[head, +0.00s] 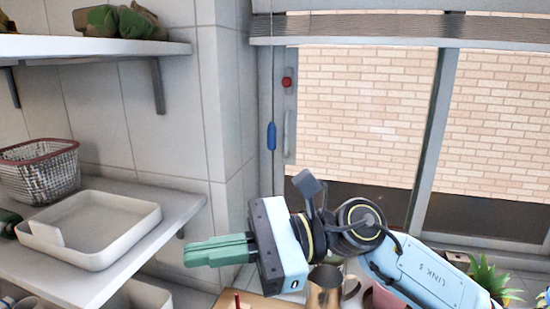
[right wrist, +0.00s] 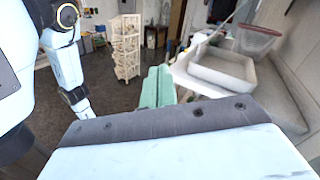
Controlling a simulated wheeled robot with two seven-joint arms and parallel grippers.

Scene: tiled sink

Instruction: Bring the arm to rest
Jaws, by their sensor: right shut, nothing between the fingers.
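My right gripper (head: 186,251) is in the middle of the head view, raised in front of the window and pointing left toward the lower shelf. Its green fingers are together with nothing between them. The right wrist view also shows the shut green fingers (right wrist: 158,75), pointing out over the room. My right arm (head: 425,275) comes in from the lower right. My left gripper is not seen in the head view.
A white tray (head: 135,217) and a wire basket (head: 40,175) stand on the lower shelf (head: 185,205) at left. A metal jug (head: 325,290) and a plant (head: 490,277) are low, near my right arm. A shelf trolley (right wrist: 124,48) stands across the room.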

